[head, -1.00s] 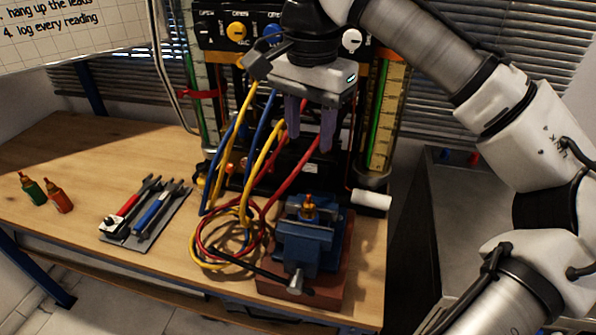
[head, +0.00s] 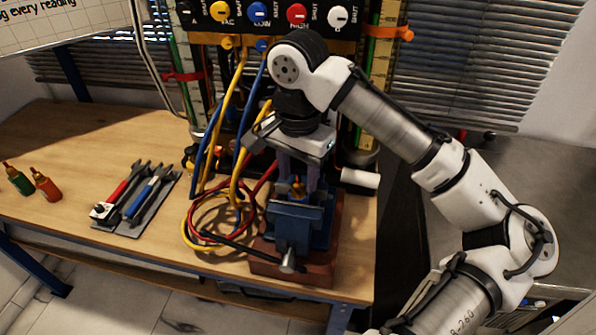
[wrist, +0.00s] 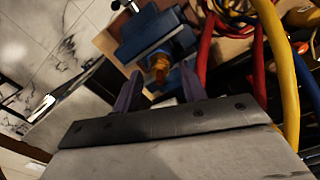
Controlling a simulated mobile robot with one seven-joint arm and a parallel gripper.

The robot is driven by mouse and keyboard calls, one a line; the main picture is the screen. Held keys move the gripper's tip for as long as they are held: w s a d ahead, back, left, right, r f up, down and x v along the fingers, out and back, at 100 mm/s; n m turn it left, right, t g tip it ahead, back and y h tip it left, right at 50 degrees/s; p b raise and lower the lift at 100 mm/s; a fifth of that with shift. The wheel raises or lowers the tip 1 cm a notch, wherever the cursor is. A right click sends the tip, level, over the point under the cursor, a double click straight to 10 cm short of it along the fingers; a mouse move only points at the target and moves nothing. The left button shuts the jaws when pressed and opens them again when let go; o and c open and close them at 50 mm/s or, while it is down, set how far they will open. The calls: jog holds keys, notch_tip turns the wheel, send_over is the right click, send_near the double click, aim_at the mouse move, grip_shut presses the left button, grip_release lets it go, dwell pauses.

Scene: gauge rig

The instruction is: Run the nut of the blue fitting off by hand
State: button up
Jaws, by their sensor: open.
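A small brass-orange fitting (head: 297,187) stands in the jaws of the blue vise (head: 290,228). In the wrist view the fitting (wrist: 160,66) sits between the blue vise jaws (wrist: 143,32). My gripper (head: 298,178) points down over the vise, its two purple fingers spread to either side of the fitting. The wrist view shows a gap between each finger and the fitting, with my gripper (wrist: 160,88) empty. How far the fingertips reach down the fitting is unclear.
Coiled red, yellow and blue hoses (head: 212,222) lie close left of the vise. A grey mat with red and blue hand tools (head: 140,195) and two small bottles (head: 45,184) are farther left. A white roll (head: 360,178) lies right of the vise; the gauge rig (head: 270,30) stands behind.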

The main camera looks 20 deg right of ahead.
jog(key=shift+f, duration=0.2)
grip_shut()
